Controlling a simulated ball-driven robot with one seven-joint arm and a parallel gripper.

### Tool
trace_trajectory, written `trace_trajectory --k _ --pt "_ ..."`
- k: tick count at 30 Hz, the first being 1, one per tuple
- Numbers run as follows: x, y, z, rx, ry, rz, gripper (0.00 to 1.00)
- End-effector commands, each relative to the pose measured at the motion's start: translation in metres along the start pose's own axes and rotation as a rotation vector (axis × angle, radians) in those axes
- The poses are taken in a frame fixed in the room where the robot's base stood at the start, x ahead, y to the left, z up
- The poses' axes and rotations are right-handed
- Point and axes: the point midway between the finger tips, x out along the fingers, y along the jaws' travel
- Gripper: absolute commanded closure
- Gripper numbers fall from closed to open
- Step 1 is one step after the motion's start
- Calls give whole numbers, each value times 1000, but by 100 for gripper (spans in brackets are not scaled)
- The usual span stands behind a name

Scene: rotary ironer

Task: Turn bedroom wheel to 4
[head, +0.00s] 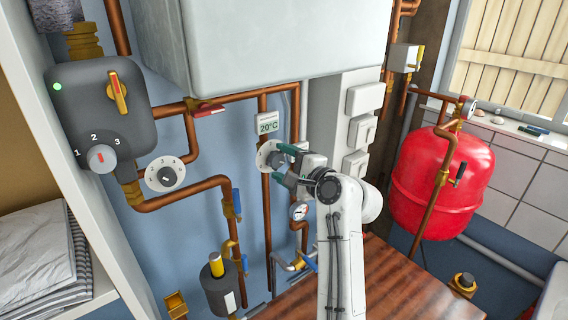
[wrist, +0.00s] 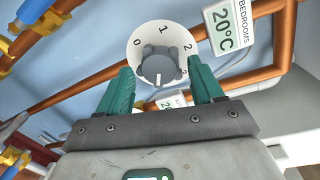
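The bedroom wheel (wrist: 158,66) is a grey knob on a round white dial on the blue wall, beside a "BEDROOMS 20°C" display (wrist: 228,28). The numbers 0, 1 and 2 are readable, with a 3 partly hidden by a finger. A white mark on the knob faces the lower side in the wrist view; the number there cannot be made out. In the head view the dial (head: 266,153) is partly covered by my gripper (head: 283,155). My gripper in the wrist view (wrist: 160,84) is open, its green fingers on either side of the knob; contact cannot be told.
Another white dial (head: 165,174) and a grey pump box (head: 100,110) with a 1-2-3 knob are to the left. Copper pipes (head: 264,210) run around the dial. White switch boxes (head: 364,98) and a red tank (head: 440,185) stand to the right.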

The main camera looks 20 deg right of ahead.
Motion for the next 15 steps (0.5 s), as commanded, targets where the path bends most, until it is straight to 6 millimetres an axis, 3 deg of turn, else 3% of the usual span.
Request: trace_trajectory --k 10,15 --pt "-3 0 1 -2 -1 -2 30" --pt "-23 2 0 -4 0 -2 30"
